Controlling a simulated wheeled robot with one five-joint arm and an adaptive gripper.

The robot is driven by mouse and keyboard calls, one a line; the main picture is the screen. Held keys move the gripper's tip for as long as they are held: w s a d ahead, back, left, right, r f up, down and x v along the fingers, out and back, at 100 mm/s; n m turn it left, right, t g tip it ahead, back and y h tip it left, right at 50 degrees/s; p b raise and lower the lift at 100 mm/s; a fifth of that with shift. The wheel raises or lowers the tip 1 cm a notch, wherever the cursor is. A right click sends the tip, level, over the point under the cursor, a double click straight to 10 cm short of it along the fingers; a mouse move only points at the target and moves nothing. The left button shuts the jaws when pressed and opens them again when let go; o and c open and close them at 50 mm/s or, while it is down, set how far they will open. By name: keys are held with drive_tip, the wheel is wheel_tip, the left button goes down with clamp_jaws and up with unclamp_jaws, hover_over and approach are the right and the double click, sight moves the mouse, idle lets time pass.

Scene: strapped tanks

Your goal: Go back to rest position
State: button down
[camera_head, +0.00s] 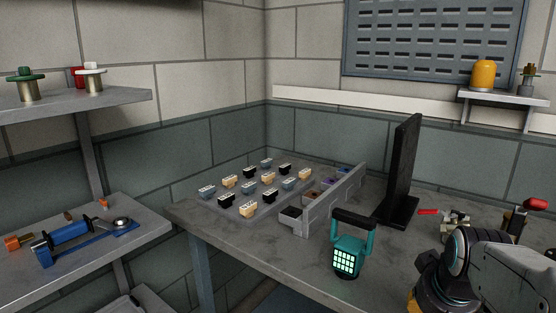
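Part of my arm (480,270) shows at the lower right, a pale grey link with a dark round joint, in front of the workbench's right side. My gripper is not visible in this view, so its fingers and anything it might hold cannot be seen. The grey workbench (270,250) stands in the corner of the room. A teal lantern (347,255) with a black handle and a lit grid face stands upright near its front edge.
A tall black panel (403,170) stands behind the lantern. Red-handled valves (455,220) lie right, close to my arm. Shelves (75,99) line the left wall.

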drive_tip(key=s+a+f+n+g+y, duration=0.1)
drive_tip(key=s+a+f+n, duration=0.15)
drive_tip(key=s+a, duration=0.4)
drive_tip(key=s+a+f+n+g+y, duration=0.15)
drive_tip(key=s+a+f, duration=0.25)
drive_tip(key=s, duration=0.5)
wheel_tip(320, 180, up, 17)
drive_tip(key=w+t+p, duration=0.1)
drive_tip(key=p, duration=1.4)
drive_tip(key=shift+m+h, duration=0.3)
drive_tip(key=shift+h, duration=0.15)
